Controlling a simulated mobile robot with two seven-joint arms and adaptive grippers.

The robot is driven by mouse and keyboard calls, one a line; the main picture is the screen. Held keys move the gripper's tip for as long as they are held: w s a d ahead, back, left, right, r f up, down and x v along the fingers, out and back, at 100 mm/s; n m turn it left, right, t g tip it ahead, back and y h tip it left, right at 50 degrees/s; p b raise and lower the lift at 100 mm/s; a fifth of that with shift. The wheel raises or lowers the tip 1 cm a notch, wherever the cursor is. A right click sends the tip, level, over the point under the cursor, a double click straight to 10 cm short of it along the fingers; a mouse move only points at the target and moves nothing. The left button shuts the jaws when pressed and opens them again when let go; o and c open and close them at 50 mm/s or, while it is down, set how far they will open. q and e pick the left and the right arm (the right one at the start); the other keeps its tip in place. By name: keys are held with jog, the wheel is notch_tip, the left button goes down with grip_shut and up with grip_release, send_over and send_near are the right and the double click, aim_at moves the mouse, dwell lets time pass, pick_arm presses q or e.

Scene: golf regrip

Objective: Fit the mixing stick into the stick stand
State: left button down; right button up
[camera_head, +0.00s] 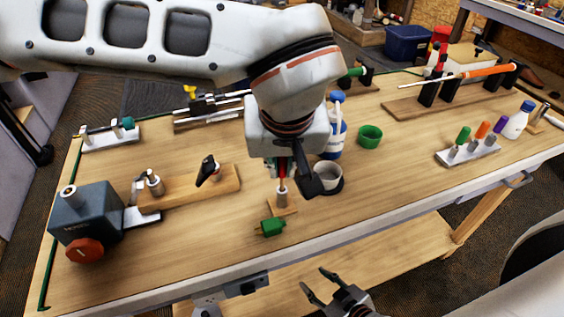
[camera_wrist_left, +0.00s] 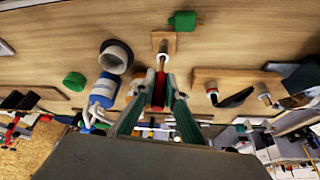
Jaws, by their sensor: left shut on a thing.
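The mixing stick (camera_head: 282,183), with a red handle, is upright in my left gripper (camera_head: 286,172). The red handle (camera_wrist_left: 160,90) also shows between the left fingers (camera_wrist_left: 161,79) in the left wrist view. The stick stand (camera_head: 282,198) is a small wooden base with a metal tube, just below the left gripper; its tube (camera_wrist_left: 165,44) shows ahead of the stick in the wrist view. The stick's lower end is at the tube mouth; I cannot tell whether it is inside. My right gripper (camera_head: 316,282) is open and empty beyond the table's front edge.
A grey cup in a dark holder (camera_head: 328,178) stands close right of the left gripper, with a blue-white bottle (camera_head: 335,138) behind. A green block (camera_head: 270,227) lies in front of the stand. A wooden board (camera_head: 205,188) lies left.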

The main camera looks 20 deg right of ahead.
pick_arm(q)
jog(key=shift+f, duration=0.55)
jog(key=c, duration=2)
grip_release()
jog(key=shift+r, duration=0.15)
jog(key=v, duration=1.1)
jog(key=shift+s+a+r, duration=0.1)
jog(key=shift+s+r, duration=0.2)
jog(key=shift+r, duration=0.05)
